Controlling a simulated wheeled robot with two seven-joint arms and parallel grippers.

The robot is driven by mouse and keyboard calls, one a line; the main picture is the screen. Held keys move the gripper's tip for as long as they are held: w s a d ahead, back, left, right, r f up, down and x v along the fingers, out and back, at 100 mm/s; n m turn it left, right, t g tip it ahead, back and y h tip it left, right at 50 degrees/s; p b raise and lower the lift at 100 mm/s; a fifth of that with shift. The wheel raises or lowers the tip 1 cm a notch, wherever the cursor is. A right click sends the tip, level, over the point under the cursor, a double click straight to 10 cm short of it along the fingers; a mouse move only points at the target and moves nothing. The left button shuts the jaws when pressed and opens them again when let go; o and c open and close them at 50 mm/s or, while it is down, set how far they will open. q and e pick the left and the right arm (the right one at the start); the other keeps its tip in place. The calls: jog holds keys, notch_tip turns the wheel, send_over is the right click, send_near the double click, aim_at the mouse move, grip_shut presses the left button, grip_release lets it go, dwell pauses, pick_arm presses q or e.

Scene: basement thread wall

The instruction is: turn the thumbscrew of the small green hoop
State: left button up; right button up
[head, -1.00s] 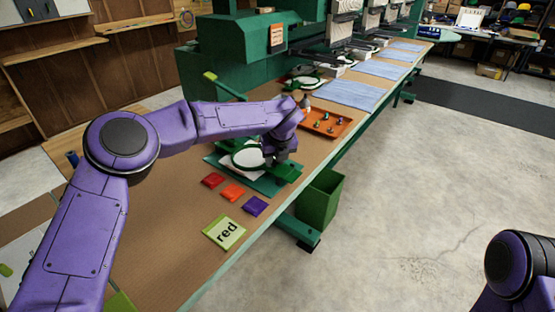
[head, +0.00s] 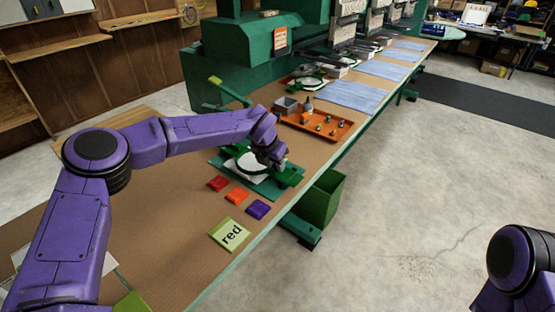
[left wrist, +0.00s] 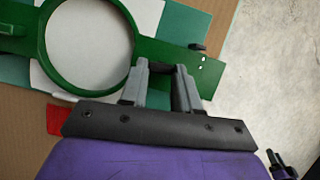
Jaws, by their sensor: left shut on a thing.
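The small green hoop (head: 232,165) lies on a white cloth over a green board on the bench. In the left wrist view its ring (left wrist: 133,62) fills the upper left, with a green arm (left wrist: 205,68) reaching right. My left gripper (head: 272,160) is low at the hoop's right side. In the left wrist view its two grey fingers (left wrist: 164,78) stand just right of the ring, apart by a small gap, shut on the thumbscrew, which they mostly hide.
An orange tray (head: 345,130) with small items is behind.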

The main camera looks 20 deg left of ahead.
pick_arm(q)
jog(key=shift+m+p, duration=0.3)
jog(key=shift+m, duration=0.2)
grip_shut()
jog(key=o, duration=1.1)
grip_release()
jog(key=shift+c, duration=0.2)
jog(key=shift+r, duration=0.2)
jog(key=b+v, duration=0.1)
jog(key=v, duration=0.9)
jog(key=shift+a+b, duration=0.2)
jog(key=shift+b, duration=0.15)
